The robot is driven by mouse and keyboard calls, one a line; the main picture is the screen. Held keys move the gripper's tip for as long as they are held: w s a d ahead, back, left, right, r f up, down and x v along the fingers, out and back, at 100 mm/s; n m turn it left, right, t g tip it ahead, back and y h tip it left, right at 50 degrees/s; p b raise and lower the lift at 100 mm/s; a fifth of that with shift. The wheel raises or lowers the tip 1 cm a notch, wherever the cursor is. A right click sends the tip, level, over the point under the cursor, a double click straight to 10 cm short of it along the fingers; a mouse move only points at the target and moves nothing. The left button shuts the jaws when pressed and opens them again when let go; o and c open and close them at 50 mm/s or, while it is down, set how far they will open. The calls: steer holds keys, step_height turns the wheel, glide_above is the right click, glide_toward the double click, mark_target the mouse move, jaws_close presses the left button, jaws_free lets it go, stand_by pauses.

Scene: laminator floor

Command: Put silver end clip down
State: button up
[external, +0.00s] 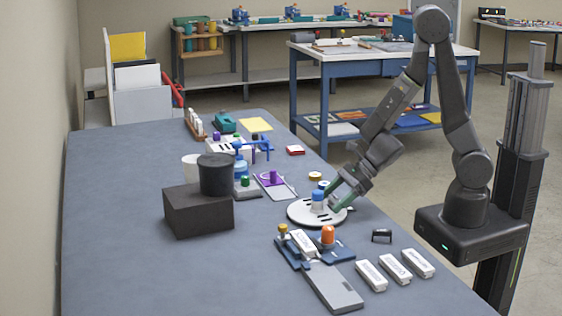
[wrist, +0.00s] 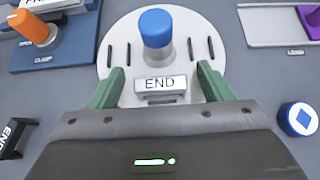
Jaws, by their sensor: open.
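The silver end clip (wrist: 161,88), with a white END label, sits on the round white plate (wrist: 118,50) in front of the blue-topped post (wrist: 156,30). My gripper (wrist: 160,85) is open. Its green fingers stand on either side of the clip, with gaps between them and it. In the external view my gripper (external: 336,197) reaches down at the right side of the white plate (external: 299,214), beside the blue-topped post (external: 318,199). The clip cannot be made out there.
A black END clip (wrist: 12,136) lies on the table left of the plate. A blue diamond-marked cap (wrist: 299,118) is at the right. A blue fixture with an orange knob (external: 328,235) and several white labelled blocks (external: 370,275) stand nearer. A dark box (external: 197,210) stands left.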

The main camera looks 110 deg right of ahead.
steer(key=c, duration=1.1)
